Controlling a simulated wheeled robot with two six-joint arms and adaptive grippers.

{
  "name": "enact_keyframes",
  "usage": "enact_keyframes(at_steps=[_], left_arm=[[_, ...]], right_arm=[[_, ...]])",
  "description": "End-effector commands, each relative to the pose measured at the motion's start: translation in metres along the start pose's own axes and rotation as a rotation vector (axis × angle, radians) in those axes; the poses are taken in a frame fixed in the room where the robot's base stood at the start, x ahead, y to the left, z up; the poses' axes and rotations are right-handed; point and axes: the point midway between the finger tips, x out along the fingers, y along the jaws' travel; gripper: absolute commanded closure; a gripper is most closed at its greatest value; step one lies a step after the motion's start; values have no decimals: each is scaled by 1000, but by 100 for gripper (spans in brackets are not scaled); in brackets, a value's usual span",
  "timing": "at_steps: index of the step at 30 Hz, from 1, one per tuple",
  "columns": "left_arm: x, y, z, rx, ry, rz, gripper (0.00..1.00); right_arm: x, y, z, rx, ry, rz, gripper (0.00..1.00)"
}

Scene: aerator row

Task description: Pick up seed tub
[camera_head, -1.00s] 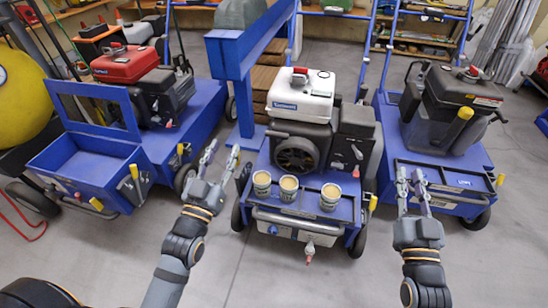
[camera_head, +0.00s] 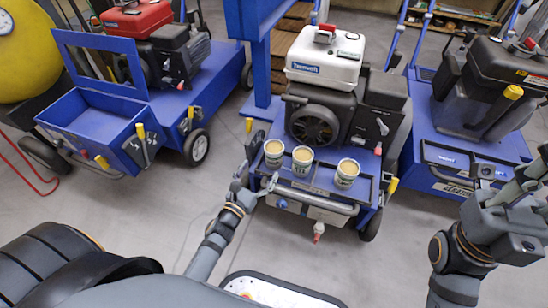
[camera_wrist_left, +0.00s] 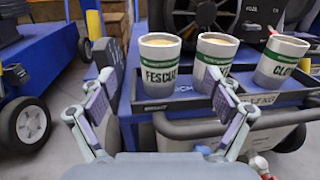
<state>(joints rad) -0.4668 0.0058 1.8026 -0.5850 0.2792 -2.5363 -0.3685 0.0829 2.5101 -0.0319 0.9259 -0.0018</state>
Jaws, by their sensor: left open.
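Three seed tubs with cream tops and green-and-white bands stand upright in a row on the front tray (camera_head: 323,186) of the middle blue machine. They are the left tub (camera_head: 274,154), the middle tub (camera_head: 302,160) and the right tub (camera_head: 347,173). In the left wrist view the left tub (camera_wrist_left: 160,65) reads "FESCU", the middle tub (camera_wrist_left: 212,60) is partly covered by a finger, and the right tub (camera_wrist_left: 280,62) reads "CLO". My left gripper (camera_head: 256,180) is open and empty, in front of the left tub. My right gripper (camera_head: 515,185) is at the right edge, its jaws unclear.
A front handle bar (camera_head: 305,199) runs below the tray, close to my left gripper. The white-and-black engine (camera_head: 325,60) stands behind the tubs. Blue machines flank it at left (camera_head: 90,105) and right (camera_head: 445,125).

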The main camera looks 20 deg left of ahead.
Motion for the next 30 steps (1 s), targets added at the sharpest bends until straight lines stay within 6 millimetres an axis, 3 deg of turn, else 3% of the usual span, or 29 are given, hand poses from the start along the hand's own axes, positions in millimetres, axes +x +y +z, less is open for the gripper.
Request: enact_keyframes(at_steps=[4,12,18,25,30], left_arm=[[7,0,1,8,-2,0,10],[49,0,2,5,-2,0,10],[56,0,3,3,-2,0,10],[94,0,8,2,-3,0,10],[105,0,7,3,-1,0,10]], right_arm=[[2,0,0,0,2,0,80],[5,1,0,3,0,0,80],[5,1,0,3,0,0,80],[8,1,-1,6,1,2,80],[7,1,-1,5,0,1,80]])
